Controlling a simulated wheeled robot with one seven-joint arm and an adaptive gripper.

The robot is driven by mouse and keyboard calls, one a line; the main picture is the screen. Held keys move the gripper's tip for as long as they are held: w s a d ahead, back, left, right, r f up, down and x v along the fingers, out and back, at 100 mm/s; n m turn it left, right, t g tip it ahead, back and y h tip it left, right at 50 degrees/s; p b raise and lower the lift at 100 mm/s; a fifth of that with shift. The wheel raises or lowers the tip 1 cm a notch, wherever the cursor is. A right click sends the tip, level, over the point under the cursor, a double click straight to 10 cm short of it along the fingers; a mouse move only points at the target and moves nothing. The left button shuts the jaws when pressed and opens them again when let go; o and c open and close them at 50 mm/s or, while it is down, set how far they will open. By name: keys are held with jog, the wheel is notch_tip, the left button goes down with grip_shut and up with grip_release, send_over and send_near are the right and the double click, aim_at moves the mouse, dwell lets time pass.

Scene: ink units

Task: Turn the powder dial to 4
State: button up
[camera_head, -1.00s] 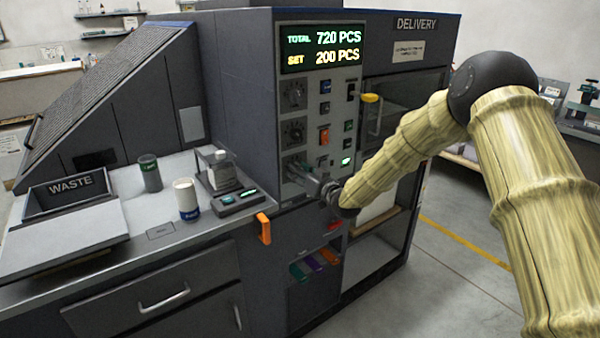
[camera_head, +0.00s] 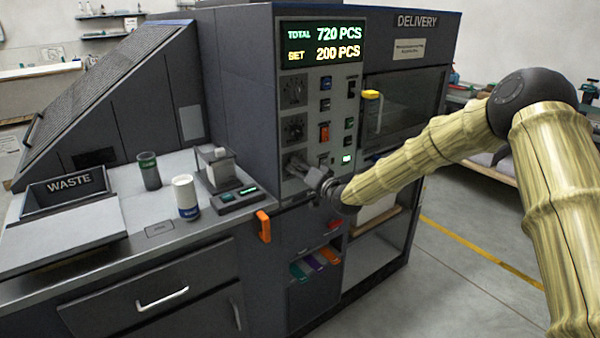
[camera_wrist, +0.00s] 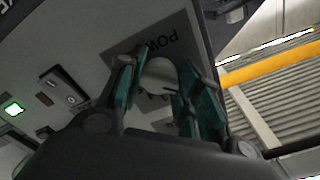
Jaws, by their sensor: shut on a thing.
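The powder dial (camera_wrist: 158,76) is a pale round knob on a grey plate marked "POW…", upside down in the wrist view. My gripper (camera_wrist: 154,88) has its teal-padded fingers on either side of the dial and is shut on it. The dial's scale is mostly covered by the fingers, so its setting cannot be read. In the head view my gripper (camera_head: 306,170) is at the lowest dial on the left column of the control panel (camera_head: 337,108), and it hides that dial.
Two other dials (camera_head: 293,91) (camera_head: 294,129) sit above on the panel, beside several switches and buttons. A display (camera_head: 322,45) reads total 720, set 200. An orange handle (camera_head: 263,227) juts out below left. Cups and a small device stand on the counter (camera_head: 120,205).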

jog(key=m+b, duration=0.2)
jog(key=m, duration=0.2)
jog(key=shift+d+f+m, duration=0.1)
jog(key=shift+m, duration=0.3)
jog(key=m+b, duration=0.3)
jog(key=m, duration=0.1)
jog(key=shift+f+m+b, duration=0.1)
jog(key=shift+m+b, duration=0.2)
jog(key=m+b, duration=0.5)
jog(key=shift+m+b, duration=1.1)
jog(key=shift+m, duration=0.1)
jog(key=shift+r+m+b, duration=0.35)
jog(key=shift+m+b, duration=0.3)
jog(key=shift+m, duration=0.15)
jog(key=shift+r, duration=0.1)
jog(key=o, duration=1)
